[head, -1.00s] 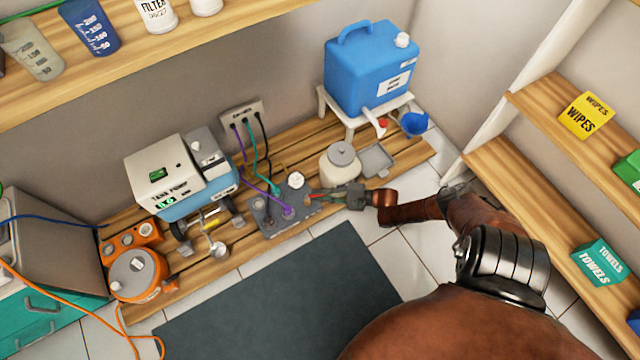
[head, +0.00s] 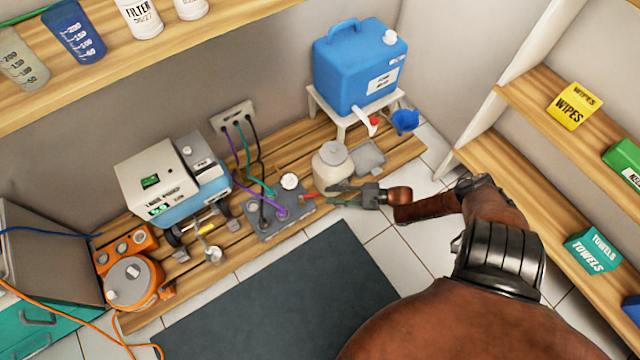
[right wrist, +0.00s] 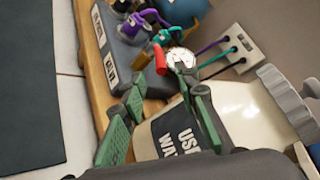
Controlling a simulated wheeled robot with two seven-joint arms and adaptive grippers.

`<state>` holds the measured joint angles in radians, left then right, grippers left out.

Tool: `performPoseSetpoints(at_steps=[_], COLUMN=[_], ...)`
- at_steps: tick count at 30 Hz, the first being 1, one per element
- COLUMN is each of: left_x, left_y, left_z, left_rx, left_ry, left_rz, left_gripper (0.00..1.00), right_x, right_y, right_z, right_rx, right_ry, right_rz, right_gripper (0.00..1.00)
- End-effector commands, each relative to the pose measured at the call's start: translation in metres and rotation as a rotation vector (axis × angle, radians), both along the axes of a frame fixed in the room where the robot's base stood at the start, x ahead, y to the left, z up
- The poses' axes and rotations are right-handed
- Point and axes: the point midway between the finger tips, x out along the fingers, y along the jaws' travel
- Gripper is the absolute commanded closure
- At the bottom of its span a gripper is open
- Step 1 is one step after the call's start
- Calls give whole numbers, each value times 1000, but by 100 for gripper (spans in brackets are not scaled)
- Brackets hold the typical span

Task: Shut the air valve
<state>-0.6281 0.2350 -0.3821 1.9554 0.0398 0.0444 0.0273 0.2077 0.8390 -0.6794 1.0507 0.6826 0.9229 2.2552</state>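A grey valve block (head: 270,222) with hoses plugged into it sits on the wooden bench. It also shows in the right wrist view (right wrist: 122,58), where part of a label reads "VALVE". A red lever (head: 308,195) sticks out from the block's right end, and in the right wrist view (right wrist: 161,58) it stands just beyond the fingertips. A round white gauge (right wrist: 181,58) is beside it. My right gripper (head: 328,194) is open with its green fingers apart and nothing between them. It is just right of the lever, apparently clear of it. My left gripper is not in view.
A blue water container (head: 358,75) on a white stand (head: 345,118) is further back. A compressor (head: 172,180) is left of the block.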

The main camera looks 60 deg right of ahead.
Motion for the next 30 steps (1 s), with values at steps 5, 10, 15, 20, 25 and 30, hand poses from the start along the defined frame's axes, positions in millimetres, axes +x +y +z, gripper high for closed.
performPoseSetpoints(at_steps=[5, 10, 15, 20, 25, 30], left_x=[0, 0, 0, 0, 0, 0], left_y=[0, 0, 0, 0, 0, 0], left_z=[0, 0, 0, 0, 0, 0], left_rx=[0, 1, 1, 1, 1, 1], left_ry=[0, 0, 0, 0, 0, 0], left_rz=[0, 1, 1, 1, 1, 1], left_gripper=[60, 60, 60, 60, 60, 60], right_x=[-27, -38, -39, -40, -64, -129], right_y=[-10, -13, -14, -13, 17, 104], right_z=[6, 9, 9, 9, -9, -41], right_rx=[0, 0, 0, -1, -71, -313], right_ry=[0, 0, 0, 0, 14, 17], right_rz=[-1, 0, 0, 0, 33, 153], right_gripper=[72, 72, 72, 75, 87, 98])
